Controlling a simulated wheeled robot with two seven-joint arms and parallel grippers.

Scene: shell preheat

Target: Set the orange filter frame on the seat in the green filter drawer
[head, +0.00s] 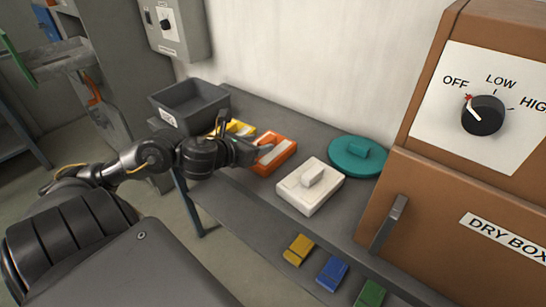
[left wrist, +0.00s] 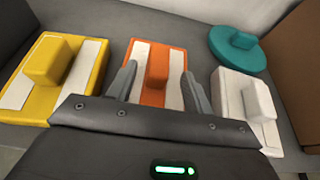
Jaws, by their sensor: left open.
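The orange filter frame (head: 283,149), with white strips and a raised orange handle block, lies on the grey bench. It is central in the left wrist view (left wrist: 145,55). My left gripper (head: 262,150) is open at the frame; in the left wrist view its fingers (left wrist: 158,76) stand on either side of the handle, apart from it. In the head view the gripper hides part of the frame. A green panel (head: 15,50) at the upper left fronts what looks like a pulled-out grey drawer (head: 65,61); its seat is not clear. My right gripper is out of view.
A yellow frame (left wrist: 42,105) and a white block (head: 318,195) flank the orange one closely. A teal round lid (head: 340,157), a grey bin (head: 188,97) and a brown dry box (head: 420,205) also stand on the bench. Small coloured blocks lie on a lower shelf.

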